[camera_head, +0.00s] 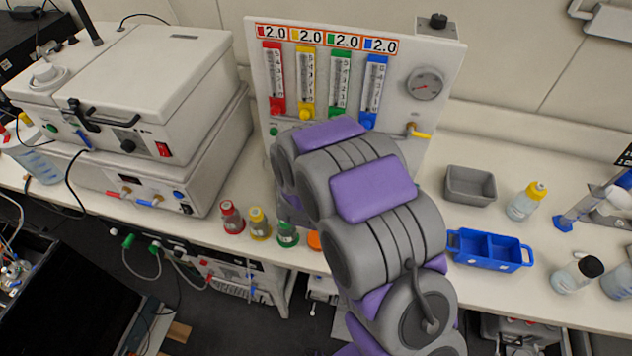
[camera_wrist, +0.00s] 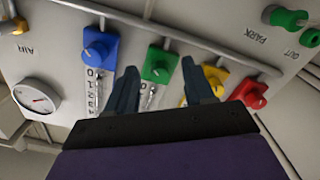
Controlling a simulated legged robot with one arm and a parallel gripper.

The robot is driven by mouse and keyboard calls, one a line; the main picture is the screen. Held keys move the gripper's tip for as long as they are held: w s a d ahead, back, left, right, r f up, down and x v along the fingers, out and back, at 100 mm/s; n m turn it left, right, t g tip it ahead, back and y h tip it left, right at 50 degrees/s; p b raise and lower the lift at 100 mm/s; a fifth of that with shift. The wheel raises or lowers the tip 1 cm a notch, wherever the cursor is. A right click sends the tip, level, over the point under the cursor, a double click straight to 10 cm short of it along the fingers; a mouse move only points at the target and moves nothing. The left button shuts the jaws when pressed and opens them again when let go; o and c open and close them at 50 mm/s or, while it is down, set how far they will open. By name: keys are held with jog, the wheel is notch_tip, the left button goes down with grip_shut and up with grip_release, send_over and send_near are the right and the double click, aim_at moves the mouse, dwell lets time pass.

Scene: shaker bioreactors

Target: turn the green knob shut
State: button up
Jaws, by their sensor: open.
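The green knob (camera_wrist: 160,67) sits on the green flowmeter block of the white gas panel. In the wrist view it shows between the fingers of my gripper (camera_wrist: 159,66), which are open and spread to its left and right. The fingers appear apart from the knob; their exact depth to it I cannot tell. In the head view the green flowmeter (camera_head: 341,75) stands between the yellow and blue ones, and my arm hides the gripper and most of the area below it.
The blue knob (camera_wrist: 97,50) and yellow knob (camera_wrist: 215,80) flank the green one closely, with the red knob (camera_wrist: 255,97) beyond. A pressure gauge (camera_head: 425,84) is on the panel. Bottles, a blue tray (camera_head: 490,252) and a grey bin (camera_head: 470,186) stand on the bench.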

jog(key=s+a+p, duration=0.1)
jog(key=s+p, duration=0.1)
jog(key=s, duration=0.4)
jog(key=shift+s, duration=0.2)
jog(key=shift+s, duration=0.1)
jog(key=s+a+p, duration=0.2)
jog(key=s+p, duration=0.8)
jog(key=p, duration=0.2)
jog(key=shift+s, duration=0.2)
dwell(1.0)
jog(key=shift+f, duration=0.1)
dwell(0.4)
